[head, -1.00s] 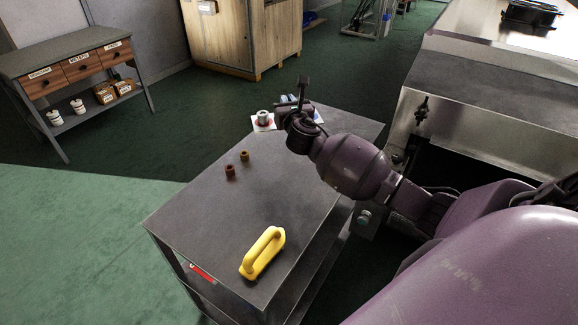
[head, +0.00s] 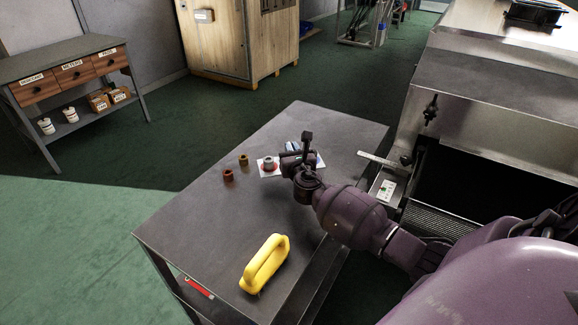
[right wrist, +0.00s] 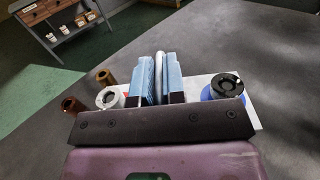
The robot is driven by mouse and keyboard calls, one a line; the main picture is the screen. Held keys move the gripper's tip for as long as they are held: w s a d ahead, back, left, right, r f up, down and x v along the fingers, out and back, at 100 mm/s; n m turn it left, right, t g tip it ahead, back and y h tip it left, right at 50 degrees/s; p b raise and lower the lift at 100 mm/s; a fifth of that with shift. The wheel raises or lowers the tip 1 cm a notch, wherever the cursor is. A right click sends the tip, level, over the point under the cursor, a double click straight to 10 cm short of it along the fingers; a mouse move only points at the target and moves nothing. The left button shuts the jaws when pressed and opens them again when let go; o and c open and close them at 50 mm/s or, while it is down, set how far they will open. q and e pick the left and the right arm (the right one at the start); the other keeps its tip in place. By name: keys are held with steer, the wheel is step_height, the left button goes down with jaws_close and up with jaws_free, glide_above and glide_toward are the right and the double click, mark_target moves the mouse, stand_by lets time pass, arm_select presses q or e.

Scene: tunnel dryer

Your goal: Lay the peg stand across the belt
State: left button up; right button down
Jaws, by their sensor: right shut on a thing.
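The peg stand looks like a white plate (head: 264,173) with a red patch at one end and a blue patch at the other. A grey ring (head: 269,163) sits over the red patch; a black round piece (right wrist: 224,86) sits over the blue patch. My right gripper (right wrist: 160,75) is shut on a grey upright bar at the stand's middle, between light blue finger pads. It also shows in the head view (head: 292,149). The stand is over the cart top; I cannot tell its height. The belt (head: 440,220) shows partly at the dryer opening, right of the cart.
The grey cart top (head: 200,235) carries a yellow handled block (head: 266,264) and two small brown cups (head: 228,175) (head: 243,160) close to the stand's left end. The steel dryer (head: 490,110) rises at right, with a small button panel (head: 387,187) beside its dark opening.

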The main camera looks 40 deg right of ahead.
steer(key=shift+f, duration=0.6)
step_height(320, 180, down, 4)
steer(key=shift+r+b, duration=0.2)
steer(key=shift+b, duration=0.85)
steer(key=shift+f, duration=0.1)
steer(key=shift+r, duration=0.2)
steer(key=shift+f, duration=0.1)
steer(key=c, duration=1.6)
jaws_free()
steer(key=shift+f, duration=0.15)
steer(key=shift+c, duration=0.2)
steer(key=o, duration=0.4)
steer(key=shift+o, duration=0.2)
